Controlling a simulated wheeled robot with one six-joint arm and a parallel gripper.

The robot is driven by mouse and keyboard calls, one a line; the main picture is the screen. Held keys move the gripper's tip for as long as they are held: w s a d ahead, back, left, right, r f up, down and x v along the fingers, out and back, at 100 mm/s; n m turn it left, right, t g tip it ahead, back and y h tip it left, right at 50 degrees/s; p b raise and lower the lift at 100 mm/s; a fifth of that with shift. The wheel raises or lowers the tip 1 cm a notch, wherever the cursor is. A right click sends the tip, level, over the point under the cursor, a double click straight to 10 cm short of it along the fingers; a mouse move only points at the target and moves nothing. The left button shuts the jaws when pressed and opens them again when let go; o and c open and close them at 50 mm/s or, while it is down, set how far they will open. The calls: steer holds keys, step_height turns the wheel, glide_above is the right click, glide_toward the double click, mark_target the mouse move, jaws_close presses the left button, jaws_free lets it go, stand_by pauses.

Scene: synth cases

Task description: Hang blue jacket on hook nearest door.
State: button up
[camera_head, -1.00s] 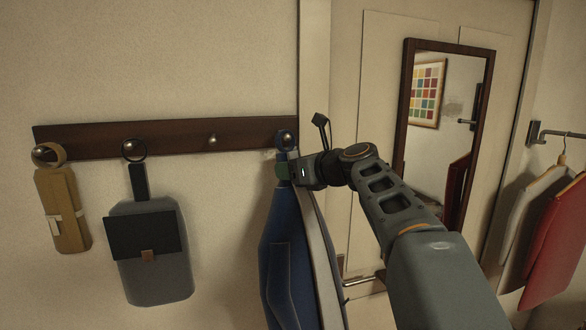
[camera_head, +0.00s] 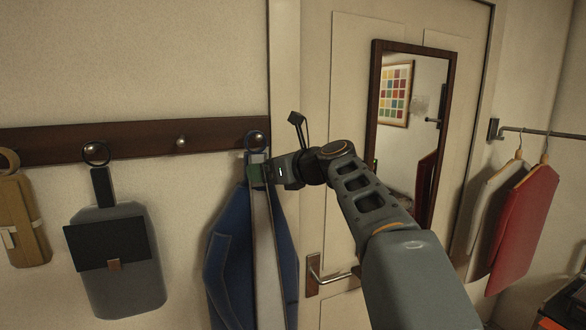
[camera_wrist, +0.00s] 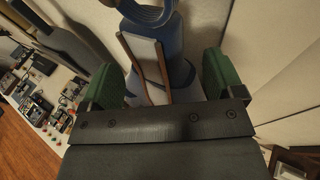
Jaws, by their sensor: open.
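The blue jacket (camera_head: 230,260) hangs upright from the rightmost hook (camera_head: 257,137) on the dark rail, the hook nearest the door. Its loop appears to be around that hook. A pale strip runs down its front. My gripper (camera_head: 258,173) is at the jacket's collar, just below the hook. In the wrist view, the green finger pads of my gripper (camera_wrist: 160,75) stand apart, one on each side of the jacket's neck (camera_wrist: 180,65), with gaps beside it. The blue loop (camera_wrist: 145,14) shows at the top there.
The third hook (camera_head: 181,142) is bare. A grey bag (camera_head: 130,285) and a tan bag (camera_head: 30,225) hang further left. The door (camera_head: 340,110) has a handle (camera_head: 314,268) and a mirror (camera_head: 374,150). A red garment (camera_head: 522,225) hangs at right.

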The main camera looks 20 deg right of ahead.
steer(key=b+v, duration=0.2)
steer(key=v, duration=1)
steer(key=shift+s, duration=0.2)
steer(key=d+f+n+g+h, duration=0.3)
steer(key=f+n+g+h, duration=0.15)
steer(key=f+n, duration=0.95)
steer(key=s+a+f+n+g+h, duration=0.1)
steer(key=s+a+f+n+g, duration=0.1)
steer(key=s+a+f+n, duration=0.3)
steer(key=s+a+f+n+g+h, duration=0.2)
steer(key=s+a+f+n, duration=0.4)
steer(key=f+n, duration=0.5)
step_height(320, 180, down, 5)
steer(key=shift+s+f, duration=0.15)
steer(key=shift+s, duration=0.8)
stand_by(2.0)
